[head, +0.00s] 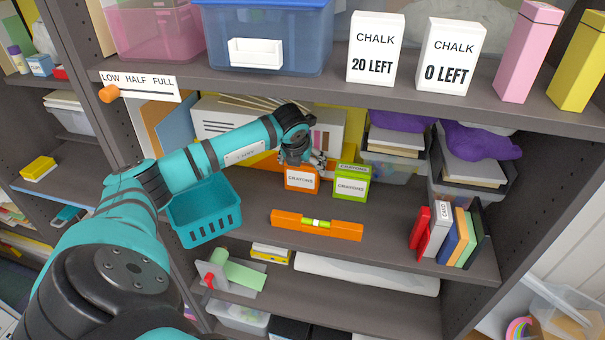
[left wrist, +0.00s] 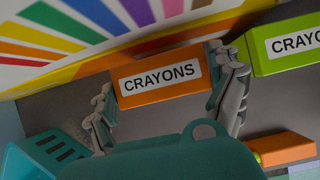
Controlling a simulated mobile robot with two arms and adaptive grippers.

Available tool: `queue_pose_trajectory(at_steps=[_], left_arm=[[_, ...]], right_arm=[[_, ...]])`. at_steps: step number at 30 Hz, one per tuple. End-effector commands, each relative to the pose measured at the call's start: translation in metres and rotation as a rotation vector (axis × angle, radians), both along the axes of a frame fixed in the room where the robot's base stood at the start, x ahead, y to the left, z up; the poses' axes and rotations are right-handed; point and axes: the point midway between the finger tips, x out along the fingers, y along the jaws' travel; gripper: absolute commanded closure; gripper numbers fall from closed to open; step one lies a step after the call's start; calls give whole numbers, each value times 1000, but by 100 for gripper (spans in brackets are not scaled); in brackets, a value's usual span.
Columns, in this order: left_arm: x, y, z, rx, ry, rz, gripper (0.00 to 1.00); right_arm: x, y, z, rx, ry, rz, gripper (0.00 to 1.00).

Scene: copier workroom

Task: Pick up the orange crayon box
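The orange crayon box (head: 301,179) stands on the middle shelf, its white label facing out. It also shows in the left wrist view (left wrist: 160,78), a little tilted in the picture. My left gripper (head: 299,161) is at the box, and in the left wrist view its fingers (left wrist: 163,88) straddle it, one on each side. Both fingers are very close to the box sides; I cannot tell whether they press on it. A green crayon box (head: 350,183) stands just to the right, close to the right finger. My right gripper is not in view.
An orange level (head: 317,225) lies in front on the shelf. A teal basket (head: 205,212) stands to the left, under my arm. Upright books (head: 450,236) stand to the right. A rainbow-striped box (head: 219,118) is behind. The upper shelf (head: 480,92) runs overhead with chalk boxes.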

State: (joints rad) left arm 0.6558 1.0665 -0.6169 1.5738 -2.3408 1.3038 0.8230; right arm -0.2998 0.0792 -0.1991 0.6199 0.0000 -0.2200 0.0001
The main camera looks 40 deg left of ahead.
Motion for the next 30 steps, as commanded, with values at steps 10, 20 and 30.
queue_pose_trajectory(at_steps=[10,20,30], left_arm=[[0,0,1,0,-3,0,51],[1,0,7,0,-7,1,52],[-16,-7,6,87,-147,-3,52]], right_arm=[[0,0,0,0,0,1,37],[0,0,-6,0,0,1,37],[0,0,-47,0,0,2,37]])
